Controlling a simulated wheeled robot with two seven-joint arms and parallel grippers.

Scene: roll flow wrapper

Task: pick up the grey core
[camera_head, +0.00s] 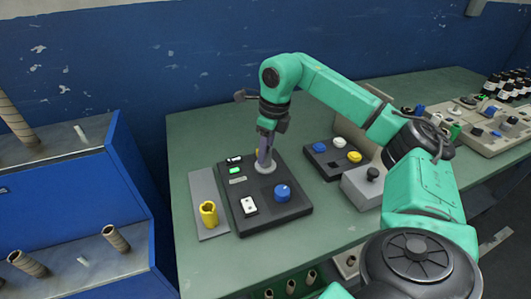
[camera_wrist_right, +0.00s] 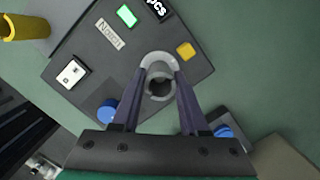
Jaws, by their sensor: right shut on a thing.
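The grey core (camera_wrist_right: 159,72) is a short hollow cylinder at the round light-grey seat (camera_head: 265,168) on a dark control panel (camera_head: 240,216). In the right wrist view its open end shows between my dark purple fingers. My right gripper (camera_wrist_right: 159,88) reaches down to it and is shut on it, one finger on each side. In the head view my right gripper (camera_head: 265,153) hides most of the core. I cannot tell whether the core is clear of its seat. My left gripper is not in view.
The panel also carries a blue knob (camera_head: 282,192), a white switch (camera_head: 249,206) and a green display (camera_head: 234,171). A yellow core (camera_head: 208,214) stands on a grey plate at left. Another button panel (camera_head: 331,158) is at right. Blue shelving (camera_head: 75,205) holds brown tubes.

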